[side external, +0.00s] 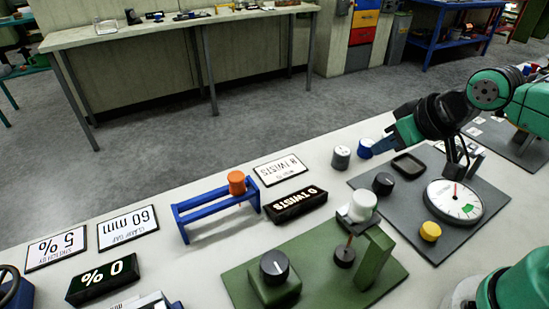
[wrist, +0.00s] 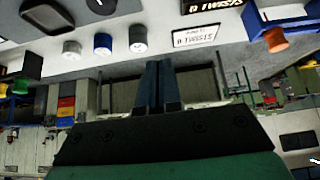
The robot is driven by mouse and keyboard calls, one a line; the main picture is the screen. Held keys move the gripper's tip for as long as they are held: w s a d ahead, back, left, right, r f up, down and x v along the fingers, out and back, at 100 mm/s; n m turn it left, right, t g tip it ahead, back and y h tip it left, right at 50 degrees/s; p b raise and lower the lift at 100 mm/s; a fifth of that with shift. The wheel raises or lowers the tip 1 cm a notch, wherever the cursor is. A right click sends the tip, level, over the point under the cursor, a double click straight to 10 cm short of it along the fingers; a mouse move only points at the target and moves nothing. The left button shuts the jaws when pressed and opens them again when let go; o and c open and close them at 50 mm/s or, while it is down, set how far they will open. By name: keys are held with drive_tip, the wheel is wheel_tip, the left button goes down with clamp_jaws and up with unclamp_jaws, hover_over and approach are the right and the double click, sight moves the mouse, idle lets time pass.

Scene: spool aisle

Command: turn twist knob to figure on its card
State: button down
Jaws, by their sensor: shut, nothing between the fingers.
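The twist card (side external: 281,168) lies flat on the bench and seems to read 8 twists, upside down; it also shows in the wrist view (wrist: 195,37). The black readout (side external: 297,204) beside it shows 0 twists. An orange knob (side external: 237,183) stands on a blue frame (side external: 215,208) left of them; it shows at the right of the wrist view (wrist: 276,40). My gripper (side external: 380,148) is over the bench near the small spools, apart from the orange knob. Its dark blue fingers (wrist: 156,66) are together and empty.
A grey spool (side external: 340,157) and a blue spool (side external: 365,148) stand near my gripper. A grey plate carries a dial gauge (side external: 454,202) and a yellow knob (side external: 430,231). A white knob (side external: 361,205) and a black dial (side external: 274,267) stand on the green plate (side external: 240,291).

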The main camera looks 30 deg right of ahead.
drive_tip(key=c, duration=1.5)
unclamp_jaws()
drive_tip(key=o, duration=0.4)
drive_tip(key=shift+a, duration=0.1)
drive_tip(key=o, duration=0.7)
drive_tip(key=a+n, duration=0.2)
drive_tip(key=a+n+g, duration=0.1)
drive_tip(key=shift+w+a+r+y, duration=0.1)
drive_tip(key=shift+w+a+y, duration=0.1)
drive_tip(key=shift+w+y, duration=0.15)
drive_tip(key=shift+o, duration=0.9)
drive_tip(key=a+n+g, duration=0.2)
drive_tip(key=a+n, duration=0.4)
drive_tip(key=shift+a+f+g+y, duration=0.2)
drive_tip(key=shift+a+g+y, duration=0.05)
drive_tip(key=shift+g+y, duration=0.1)
drive_tip(key=n+g+h, duration=0.1)
drive_tip(key=n+g, duration=0.2)
drive_tip(key=n, duration=0.8)
hover_over(274, 262)
drive_tip(key=shift+w+d+f, duration=0.1)
drive_tip(key=shift+d+f, duration=0.1)
drive_tip(key=shift+f, duration=1.05)
drive_tip(key=shift+a+f+g, duration=0.2)
drive_tip(key=shift+f+g, duration=0.05)
drive_tip(key=shift+f, duration=2.6)
drive_tip(key=c, duration=1.3)
